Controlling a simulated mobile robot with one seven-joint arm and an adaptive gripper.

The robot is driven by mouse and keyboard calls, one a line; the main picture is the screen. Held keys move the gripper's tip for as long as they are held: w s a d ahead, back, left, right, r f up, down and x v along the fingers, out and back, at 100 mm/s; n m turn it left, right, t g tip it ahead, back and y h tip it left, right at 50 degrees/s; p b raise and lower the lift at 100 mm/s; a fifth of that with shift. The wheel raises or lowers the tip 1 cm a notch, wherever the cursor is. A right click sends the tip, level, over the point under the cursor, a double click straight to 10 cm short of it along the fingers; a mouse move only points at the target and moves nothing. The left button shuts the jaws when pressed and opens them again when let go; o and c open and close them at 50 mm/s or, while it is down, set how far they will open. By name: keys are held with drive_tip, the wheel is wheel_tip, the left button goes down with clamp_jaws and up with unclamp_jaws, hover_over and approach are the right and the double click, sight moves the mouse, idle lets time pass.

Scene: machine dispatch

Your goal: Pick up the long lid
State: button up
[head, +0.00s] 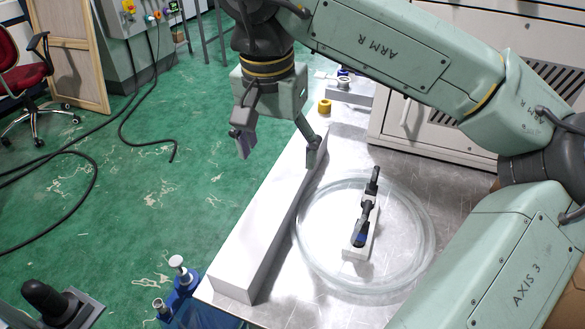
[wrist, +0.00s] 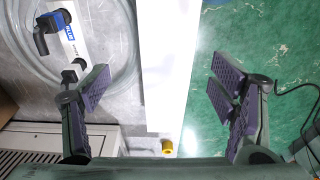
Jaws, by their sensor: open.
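The long lid looks to be the long pale bar (head: 262,210) along the left edge of the metal table in the head view. In the wrist view the bar (wrist: 166,65) runs lengthwise between my fingers. My gripper (head: 277,150) is open and above the far end of the bar, one finger to each side of it. In the wrist view my gripper (wrist: 160,93) has its two padded fingers wide apart, with nothing between them touching. I cannot tell the exact height of the fingers over the bar.
A clear coiled hose (head: 310,262) lies right of the bar, around a white block with a dark-handled valve (head: 363,212). A yellow cap (head: 324,106) sits beyond the bar's far end. A blue bottle-like item (head: 185,282) stands by the near left corner. Green floor lies left.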

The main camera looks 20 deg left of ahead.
sight(281, 184)
drive_tip(key=shift+w+f, duration=0.2)
drive_tip(key=shift+f, duration=0.15)
wheel_tip(281, 184, down, 4)
drive_tip(key=shift+f, duration=0.2)
drive_tip(key=shift+w+a+f+p, duration=0.1)
drive_tip(key=shift+w+f+p, duration=0.2)
drive_tip(key=shift+f, duration=0.6)
drive_tip(key=shift+w+a+f+p, duration=0.1)
drive_tip(key=shift+w+f+p, duration=0.15)
drive_tip(key=shift+f, duration=0.65)
drive_tip(key=shift+w+f+p, duration=0.2)
drive_tip(key=shift+f+p, duration=0.1)
drive_tip(key=shift+f, duration=0.6)
drive_tip(key=shift+c, duration=0.2)
drive_tip(key=c, duration=1.2)
